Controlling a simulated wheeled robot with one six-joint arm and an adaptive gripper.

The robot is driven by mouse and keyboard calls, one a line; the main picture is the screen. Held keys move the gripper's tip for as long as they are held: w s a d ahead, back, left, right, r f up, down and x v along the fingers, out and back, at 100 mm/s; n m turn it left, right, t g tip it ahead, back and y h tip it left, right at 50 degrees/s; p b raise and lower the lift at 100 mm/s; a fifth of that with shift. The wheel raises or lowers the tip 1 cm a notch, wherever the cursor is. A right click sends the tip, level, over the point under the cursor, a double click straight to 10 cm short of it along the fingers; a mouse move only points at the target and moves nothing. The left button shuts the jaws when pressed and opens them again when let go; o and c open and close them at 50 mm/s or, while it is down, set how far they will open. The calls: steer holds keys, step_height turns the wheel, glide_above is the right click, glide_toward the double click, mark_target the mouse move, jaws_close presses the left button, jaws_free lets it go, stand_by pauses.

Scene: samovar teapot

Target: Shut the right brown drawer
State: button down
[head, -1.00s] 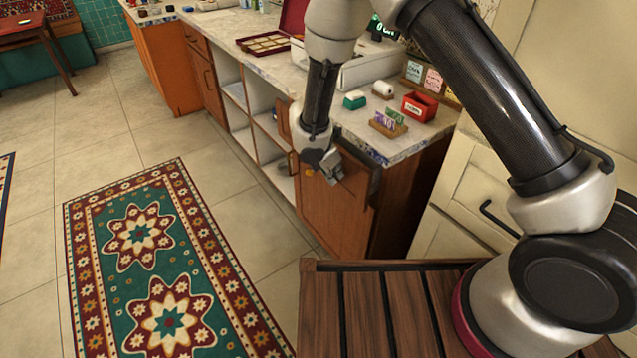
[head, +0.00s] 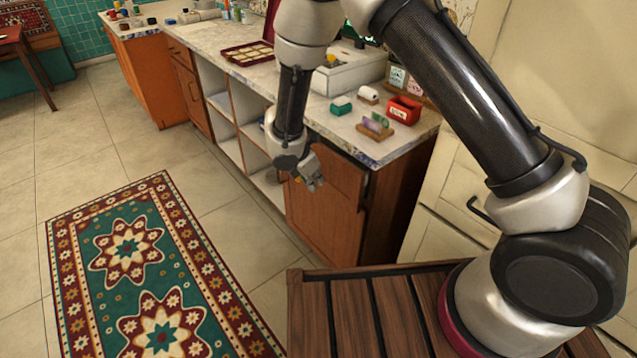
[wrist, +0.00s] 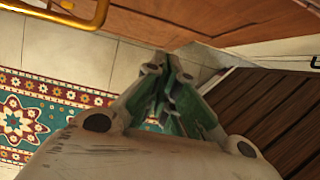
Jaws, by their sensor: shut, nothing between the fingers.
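The right brown drawer (head: 338,172) is at the near right end of the brown counter cabinet, just under the worktop. Its front stands a little out from the cabinet, with a dark gap along its top edge. My gripper (head: 309,178) is shut and empty, in front of the left part of the drawer front. I cannot tell whether it touches it. In the wrist view the closed fingers (wrist: 175,95) point toward a brown wooden panel (wrist: 215,18) at the top. A brass handle (wrist: 62,12) shows at upper left. The drawer's own handle is not clear in the head view.
The worktop (head: 212,36) holds a red box (head: 404,110), a card holder (head: 375,126), a green item (head: 341,106) and a tray (head: 246,53). Cream cabinets (head: 440,215) stand at right. A patterned rug (head: 150,270) lies on open tiled floor at left.

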steer(key=v, duration=0.8)
steer(key=s+a+f+n+h, duration=0.25)
steer(key=s+f, duration=0.55)
steer(key=f, duration=0.4)
steer(key=m+t+h, duration=0.3)
steer(key=t+h, duration=0.5)
steer(key=h, duration=0.1)
glide_toward(354, 194)
steer(key=x, duration=0.7)
steer(key=shift+d, duration=0.1)
steer(key=shift+x, duration=2.3)
steer(key=shift+f, duration=0.1)
